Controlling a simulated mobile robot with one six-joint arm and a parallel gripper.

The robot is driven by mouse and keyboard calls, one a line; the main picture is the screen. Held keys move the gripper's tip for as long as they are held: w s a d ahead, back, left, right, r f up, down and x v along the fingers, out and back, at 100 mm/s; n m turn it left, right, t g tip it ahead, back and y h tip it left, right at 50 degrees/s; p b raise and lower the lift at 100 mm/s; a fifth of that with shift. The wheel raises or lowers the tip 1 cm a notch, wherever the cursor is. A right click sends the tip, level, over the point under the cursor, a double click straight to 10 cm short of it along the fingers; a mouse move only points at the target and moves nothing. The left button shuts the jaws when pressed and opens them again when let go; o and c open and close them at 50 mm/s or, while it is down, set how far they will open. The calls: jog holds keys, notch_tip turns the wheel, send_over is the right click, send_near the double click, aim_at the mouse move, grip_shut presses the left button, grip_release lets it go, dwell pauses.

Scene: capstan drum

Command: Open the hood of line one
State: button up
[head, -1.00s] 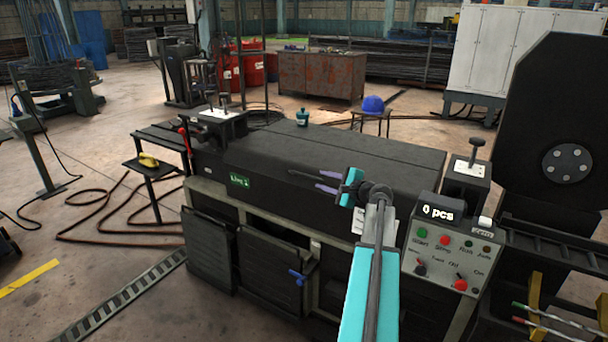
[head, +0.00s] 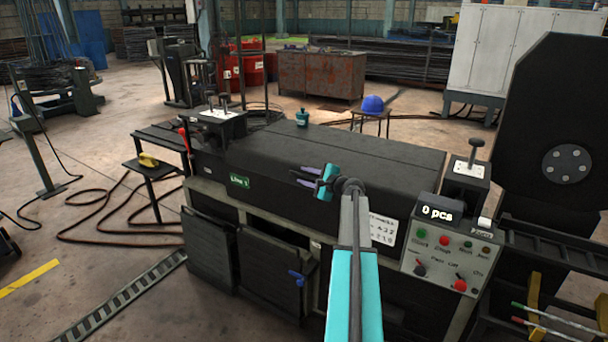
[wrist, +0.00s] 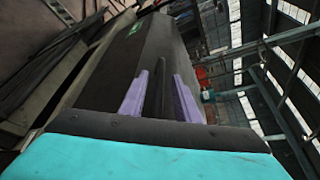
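The hood (head: 275,155) of line one is the long black cover on top of the machine. It lies shut, with a green "LINE 1" label (head: 239,181) at its left front. In the wrist view the hood's dark surface (wrist: 165,40) stretches ahead, with the green label (wrist: 135,28) near the far end. My gripper (head: 300,176) is over the hood's front part, right of the label. Its purple fingers stand apart in the wrist view (wrist: 160,74), with a dark bar between them. I cannot tell whether this bar belongs to the gripper or the hood, nor whether anything touches.
A control panel (head: 449,262) with a "0 pcs" display is at the machine's right end. A white written sheet (head: 383,230) is on the front. A teal bottle (head: 302,118) stands at the back edge. A red-knobbed lever (head: 184,140) is at the left end.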

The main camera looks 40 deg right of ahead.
jog(key=shift+x, duration=1.55)
